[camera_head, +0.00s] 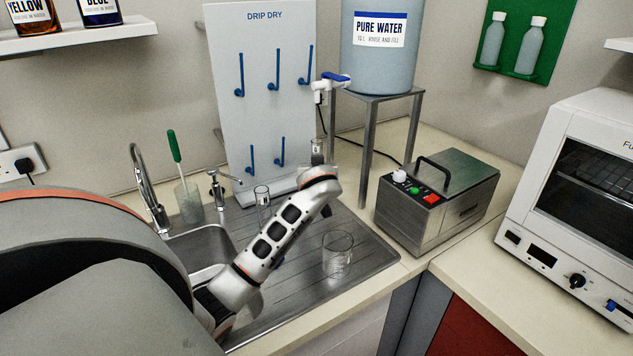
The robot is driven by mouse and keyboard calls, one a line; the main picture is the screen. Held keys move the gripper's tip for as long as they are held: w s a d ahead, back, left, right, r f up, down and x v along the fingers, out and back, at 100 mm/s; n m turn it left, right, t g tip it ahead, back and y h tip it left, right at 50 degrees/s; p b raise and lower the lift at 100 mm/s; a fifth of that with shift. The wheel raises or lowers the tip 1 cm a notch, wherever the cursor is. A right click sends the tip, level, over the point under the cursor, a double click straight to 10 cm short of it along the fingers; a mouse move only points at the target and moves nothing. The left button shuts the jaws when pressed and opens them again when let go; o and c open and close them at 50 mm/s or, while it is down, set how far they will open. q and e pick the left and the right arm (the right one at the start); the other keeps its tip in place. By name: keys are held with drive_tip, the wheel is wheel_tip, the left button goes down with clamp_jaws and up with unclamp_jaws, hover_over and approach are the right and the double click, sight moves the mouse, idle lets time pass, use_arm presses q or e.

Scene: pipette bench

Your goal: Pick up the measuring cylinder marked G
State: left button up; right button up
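A slim clear glass vessel (317,151) with a small dark mark shows just above the end of my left arm. Its lower part is hidden behind my wrist, and I cannot read the mark as a G. Another slim clear glass vessel (262,196) stands upright on the sink unit, left of my forearm, its lower part partly hidden. My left gripper (326,209) shows only as a small dark part under the wrist. I cannot tell whether it is open or touches the glass. My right gripper is not in view.
A clear beaker (337,254) stands on the steel drainer (372,252), right of my arm. A white drip-dry board (262,110) with blue pegs stands behind. A water tank on a steel stand (369,150), a steel bath (440,200) and an oven (575,200) are to the right.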

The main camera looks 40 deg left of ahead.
use_arm(q)
clamp_jaws()
drive_tip(key=shift+r, duration=0.1)
drive_tip(key=shift+r, duration=0.1)
idle(0.5)
